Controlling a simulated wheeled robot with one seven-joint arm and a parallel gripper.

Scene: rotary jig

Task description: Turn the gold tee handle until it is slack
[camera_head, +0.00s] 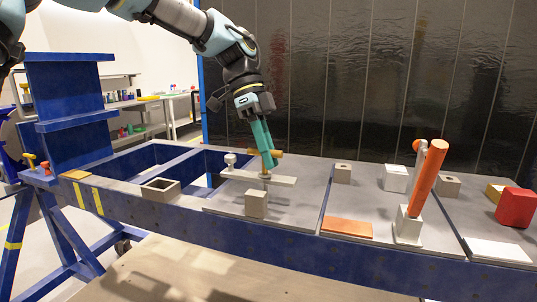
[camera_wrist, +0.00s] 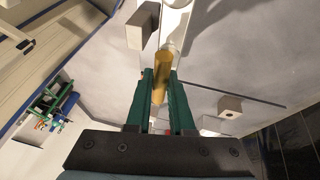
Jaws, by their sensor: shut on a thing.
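The gold tee handle (camera_head: 265,154) sits on a short upright stem over a light grey bar (camera_head: 284,181) on the jig plate. In the wrist view the handle (camera_wrist: 164,65) runs lengthwise away from me, with its near end between the fingertips. My gripper (camera_head: 268,160) comes down from above with its green fingers shut on the handle. It also shows in the wrist view (camera_wrist: 160,82). The fingers hide part of the handle.
A beige block (camera_head: 256,204) stands just in front of the bar, and a white knob (camera_head: 230,160) stands at its left. An orange lever (camera_head: 427,178) rises at the right. A hollow block (camera_head: 160,190) lies left. A red block (camera_head: 516,207) sits far right.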

